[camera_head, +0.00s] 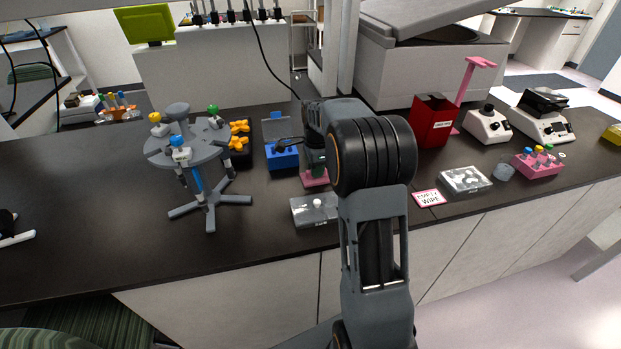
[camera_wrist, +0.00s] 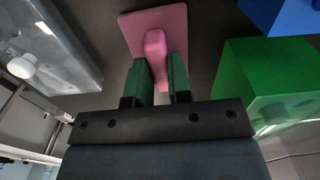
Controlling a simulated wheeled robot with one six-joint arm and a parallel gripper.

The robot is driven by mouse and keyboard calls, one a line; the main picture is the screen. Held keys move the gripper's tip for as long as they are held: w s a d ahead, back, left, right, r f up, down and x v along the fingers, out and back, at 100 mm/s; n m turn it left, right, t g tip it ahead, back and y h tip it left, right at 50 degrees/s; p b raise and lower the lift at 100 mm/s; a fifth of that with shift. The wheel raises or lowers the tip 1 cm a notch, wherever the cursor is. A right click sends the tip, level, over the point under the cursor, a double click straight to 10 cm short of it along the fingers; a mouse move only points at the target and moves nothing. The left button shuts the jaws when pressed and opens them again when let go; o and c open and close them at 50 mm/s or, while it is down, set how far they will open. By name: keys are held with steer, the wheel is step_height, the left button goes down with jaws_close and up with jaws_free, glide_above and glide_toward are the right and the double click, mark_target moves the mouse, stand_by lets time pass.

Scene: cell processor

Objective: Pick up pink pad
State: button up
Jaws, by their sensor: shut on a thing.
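The pink pad (camera_head: 316,180) shows on the dark bench in the head view, partly hidden by my arm. In the wrist view it is a flat pink plate (camera_wrist: 174,22) with a raised pink handle (camera_wrist: 155,45). My gripper (camera_wrist: 163,78) has its two green-padded fingers on either side of the handle and is shut on it. In the head view my gripper (camera_head: 314,158) points down just above the plate. I cannot tell whether the plate touches the bench.
A clear lidded box (camera_head: 312,211) is close in front of the pad. A blue box (camera_head: 284,160) stands just left, and a grey pipette stand (camera_head: 185,146) farther left. A red box (camera_head: 434,122) and a pink-edged wipe packet (camera_head: 429,198) lie right of my arm. The far left bench is mostly clear.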

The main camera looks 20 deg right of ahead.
jaws_close()
steer(key=shift+r, duration=0.15)
steer(key=shift+r, duration=0.25)
step_height(320, 180, up, 2)
steer(key=shift+r, duration=0.1)
steer(key=s+a+r+b, duration=0.2)
steer(key=s+r, duration=0.8)
steer(key=s, duration=0.3)
steer(key=shift+s+a, duration=0.35)
steer(key=shift+s, duration=0.05)
